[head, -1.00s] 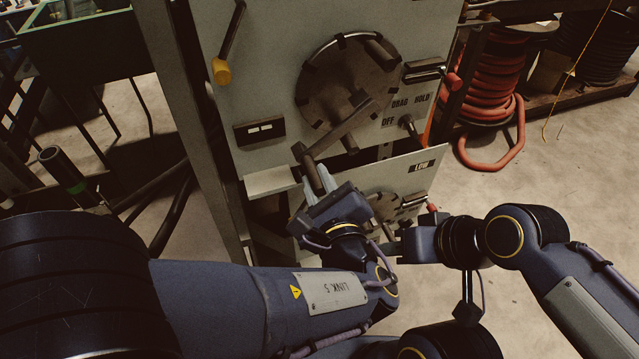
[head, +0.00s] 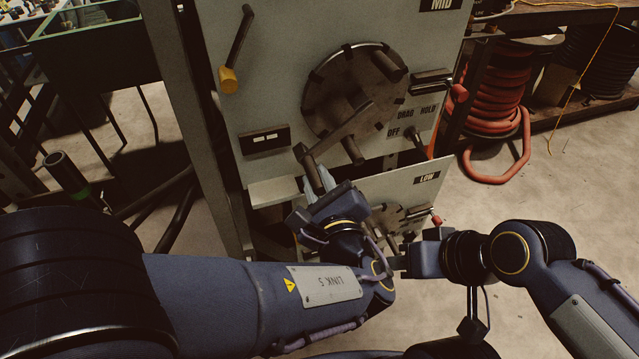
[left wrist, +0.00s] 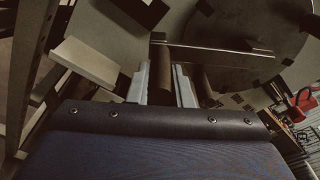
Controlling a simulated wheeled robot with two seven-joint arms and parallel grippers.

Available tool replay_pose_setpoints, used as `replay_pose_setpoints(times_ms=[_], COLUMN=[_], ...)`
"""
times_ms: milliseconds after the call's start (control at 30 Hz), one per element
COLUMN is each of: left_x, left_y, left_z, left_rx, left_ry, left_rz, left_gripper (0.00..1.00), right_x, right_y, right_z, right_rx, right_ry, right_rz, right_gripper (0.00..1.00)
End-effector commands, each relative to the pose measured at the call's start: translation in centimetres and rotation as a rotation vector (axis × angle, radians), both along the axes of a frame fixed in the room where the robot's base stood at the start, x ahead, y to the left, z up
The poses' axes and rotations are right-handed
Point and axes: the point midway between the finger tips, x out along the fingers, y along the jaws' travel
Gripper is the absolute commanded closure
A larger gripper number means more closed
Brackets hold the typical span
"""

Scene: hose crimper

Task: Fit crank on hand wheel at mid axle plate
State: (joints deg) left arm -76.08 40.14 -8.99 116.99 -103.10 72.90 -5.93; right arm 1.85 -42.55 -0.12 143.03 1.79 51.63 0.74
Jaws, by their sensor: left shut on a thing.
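The hand wheel (head: 325,95) is a dark round disc with notches in its rim, on the grey upright plate marked MID. It also shows in the left wrist view (left wrist: 232,25). A peg (head: 390,67) sticks out at its upper right and another (head: 352,151) at its lower edge. My left gripper (head: 318,190) is shut on the round grip of the crank (head: 340,135). The grip (left wrist: 160,78) lies between the pale fingers. The crank's arm slants up right across the wheel's face; I cannot tell if its far end touches. My right gripper (head: 398,262) is low; its jaws are unclear.
A small ledge (head: 275,190) juts out left of my left gripper. The lower plate (head: 405,190) is marked LOW.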

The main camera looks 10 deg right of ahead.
Motion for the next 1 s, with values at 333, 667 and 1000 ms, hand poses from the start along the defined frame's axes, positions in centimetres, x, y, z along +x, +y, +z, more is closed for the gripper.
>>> replay_pose_setpoints(times_ms=[333,667,1000], left_x=[0.3,-0.5,-5.9], left_y=[0.0,-0.1,-0.1], left_z=[0.1,0.0,0.6], left_rx=[-0.001,0.0,-0.003], left_ry=[-0.001,0.0,-0.002], left_rz=[0.0,-0.003,-0.004], left_gripper=[0.55,0.55,0.55], right_x=[0.0,0.0,0.0], right_y=[0.0,0.0,0.0], right_z=[0.0,-0.2,-0.9], right_rx=[0.0,0.0,0.0], right_ry=[0.0,0.0,0.0], right_rz=[0.0,0.0,0.0], right_gripper=[0.65,0.65,0.65])
